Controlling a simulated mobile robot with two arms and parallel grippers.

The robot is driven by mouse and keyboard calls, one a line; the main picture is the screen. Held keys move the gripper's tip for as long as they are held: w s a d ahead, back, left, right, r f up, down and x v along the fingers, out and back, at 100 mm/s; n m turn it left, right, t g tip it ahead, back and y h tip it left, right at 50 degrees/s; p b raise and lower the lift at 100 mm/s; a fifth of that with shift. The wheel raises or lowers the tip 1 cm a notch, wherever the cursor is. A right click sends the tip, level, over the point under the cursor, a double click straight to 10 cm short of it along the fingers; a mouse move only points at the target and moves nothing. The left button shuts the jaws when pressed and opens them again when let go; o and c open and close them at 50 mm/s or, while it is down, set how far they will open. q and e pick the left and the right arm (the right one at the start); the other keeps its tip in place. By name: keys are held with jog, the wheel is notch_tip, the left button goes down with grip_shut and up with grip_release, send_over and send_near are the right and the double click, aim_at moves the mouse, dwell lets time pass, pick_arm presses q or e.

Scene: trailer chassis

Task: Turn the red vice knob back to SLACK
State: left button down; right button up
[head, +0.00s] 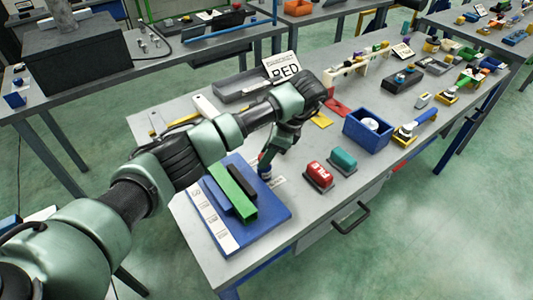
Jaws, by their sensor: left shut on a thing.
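The red vice knob (262,157) shows as a small patch of red at the fingertips of my left gripper (267,161), above a small blue part. The gripper points down and is shut on it; fingers and arm hide most of the knob, so I cannot tell which way it is turned. A pale label strip (279,181) lies beside it, too small to read. Next to it a blue board (268,222) carries a green bar (233,191), a black bar and a white marked strip. My right gripper is not in view.
Red (318,177) and teal (343,160) blocks stand right of the gripper. A blue bin (366,134) holds a white round thing. A grey tray (240,86) and a sign (283,68) stand behind my arm. The table's front right edge strip is clear.

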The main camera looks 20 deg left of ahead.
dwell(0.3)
pick_arm(q)
jog(key=c, duration=1)
grip_release()
jog(key=p+v, duration=0.1)
jog(key=v, duration=0.6)
jog(key=shift+d+r, duration=0.15)
jog(key=shift+r, duration=0.2)
